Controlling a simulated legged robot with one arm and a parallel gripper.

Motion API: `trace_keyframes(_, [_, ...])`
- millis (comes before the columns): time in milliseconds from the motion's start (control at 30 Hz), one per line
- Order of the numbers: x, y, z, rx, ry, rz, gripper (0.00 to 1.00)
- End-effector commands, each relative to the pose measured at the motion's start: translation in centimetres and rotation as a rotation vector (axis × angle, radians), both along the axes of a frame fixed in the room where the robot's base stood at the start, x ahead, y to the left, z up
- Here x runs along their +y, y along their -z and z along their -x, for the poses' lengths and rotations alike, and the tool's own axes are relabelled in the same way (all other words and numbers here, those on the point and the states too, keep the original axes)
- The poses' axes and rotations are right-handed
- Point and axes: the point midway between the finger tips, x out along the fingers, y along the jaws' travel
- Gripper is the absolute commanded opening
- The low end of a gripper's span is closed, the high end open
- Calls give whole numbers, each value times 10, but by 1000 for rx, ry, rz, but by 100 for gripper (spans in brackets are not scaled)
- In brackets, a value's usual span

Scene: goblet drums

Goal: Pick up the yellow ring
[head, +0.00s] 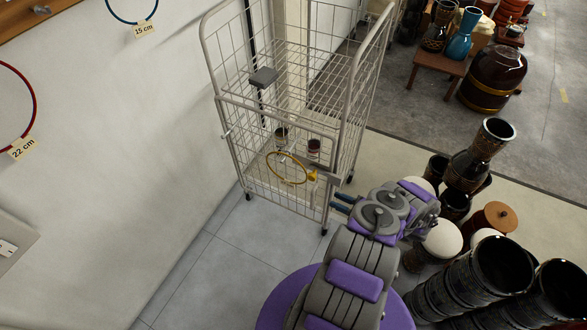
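The yellow ring (290,183) is thin and shows at the low front of the wire cage trolley, with a small yellow piece at its right. I cannot tell whether it hangs on the mesh or is held otherwise.
The wire cage trolley (222,97) stands by the white wall, with two small drums inside. Several dark goblet drums (470,283) crowd the right and lower right. A red ring (34,92) and a blue ring hang on the wall. Tiled floor at lower left is clear.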

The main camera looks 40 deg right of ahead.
Motion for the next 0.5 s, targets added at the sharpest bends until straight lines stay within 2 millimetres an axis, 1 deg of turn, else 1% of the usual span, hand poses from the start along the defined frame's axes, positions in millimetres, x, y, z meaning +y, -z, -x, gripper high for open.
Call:
trace_keyframes(67, [9, -1, -2, -5, -4, -1, 38])
trace_keyframes(133, [15, -5, -10, -7, -6, 6, 38])
trace_keyframes(233, [25, -6, -26, -3, -7, 6, 38])
trace_keyframes(500, [28, 5, -76, -2, -6, -12, 38])
